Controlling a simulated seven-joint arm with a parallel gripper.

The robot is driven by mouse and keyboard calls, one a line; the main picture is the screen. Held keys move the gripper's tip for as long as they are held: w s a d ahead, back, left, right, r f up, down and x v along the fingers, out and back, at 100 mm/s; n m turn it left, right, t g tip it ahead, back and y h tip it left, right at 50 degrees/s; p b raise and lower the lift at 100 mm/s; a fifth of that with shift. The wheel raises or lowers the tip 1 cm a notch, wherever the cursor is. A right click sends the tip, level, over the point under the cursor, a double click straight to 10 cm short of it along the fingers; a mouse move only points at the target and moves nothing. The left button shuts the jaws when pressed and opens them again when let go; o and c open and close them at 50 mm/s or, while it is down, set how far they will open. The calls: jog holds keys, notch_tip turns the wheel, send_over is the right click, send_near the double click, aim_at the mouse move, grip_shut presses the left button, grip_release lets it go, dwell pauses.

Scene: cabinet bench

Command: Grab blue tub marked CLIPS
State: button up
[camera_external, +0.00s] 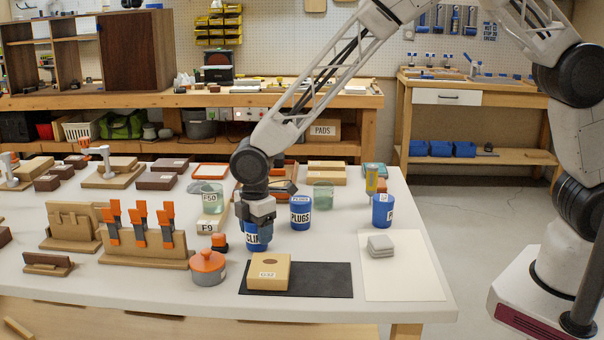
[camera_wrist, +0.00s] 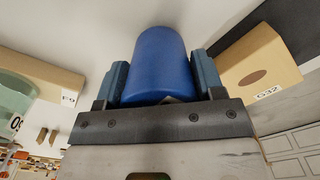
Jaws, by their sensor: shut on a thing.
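The blue tub marked CLIPS (camera_external: 252,236) is in the external view, below my gripper (camera_external: 256,222), with part of its label showing. My gripper is shut on it from above. In the wrist view the blue tub (camera_wrist: 163,62) sits between the two fingers of my gripper (camera_wrist: 163,80), its label hidden. The tub looks upright in the external view; I cannot tell whether it touches the table. A blue tub marked PLUGS (camera_external: 300,214) stands to its right. Another blue tub (camera_external: 383,211) stands farther right, its label partly cut off.
A tan block with a round hole (camera_external: 268,273) lies on a black mat (camera_external: 327,279) in front of the tub. A grey pot with an orange lid (camera_external: 208,267) stands front left. A green glass (camera_external: 323,196) stands behind PLUGS.

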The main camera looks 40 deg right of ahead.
jog(key=shift+r, duration=0.45)
notch_tip(320, 180, up, 2)
jog(key=shift+r, duration=0.1)
jog(key=s+d, duration=0.3)
jog(key=s, duration=0.1)
jog(key=s+d, duration=0.3)
jog(key=d, duration=0.1)
jog(key=s+d+r, duration=0.1)
jog(key=s+d, duration=0.3)
jog(key=shift+s, duration=0.3)
jog(key=shift+d+r, duration=0.1)
